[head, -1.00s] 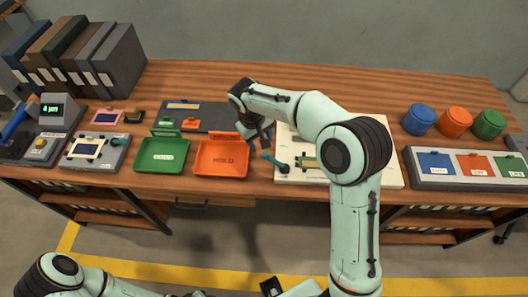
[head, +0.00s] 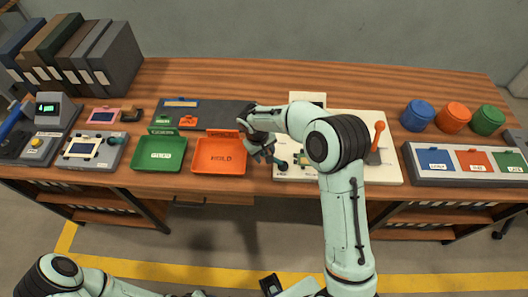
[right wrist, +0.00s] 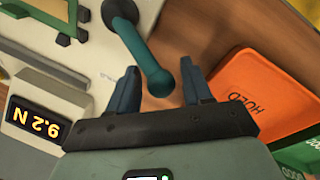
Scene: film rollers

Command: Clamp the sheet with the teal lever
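The teal lever (head: 282,166) sits at the front left of the pale board (head: 390,172), mostly hidden by my arm in the head view. In the right wrist view the teal lever (right wrist: 138,48) runs from its pivot to a rounded end between my fingers. My right gripper (head: 264,153) is open, its fingers (right wrist: 159,75) on either side of that end with a gap to each. A green frame (right wrist: 45,20) lies on the board. I cannot make out the sheet clearly.
An orange HOLD tray (head: 220,155) and a green tray (head: 160,153) stand left of the board. An orange-handled lever (head: 379,136) stands at its right. Colored canisters and a three-lidded box (head: 470,178) are further right.

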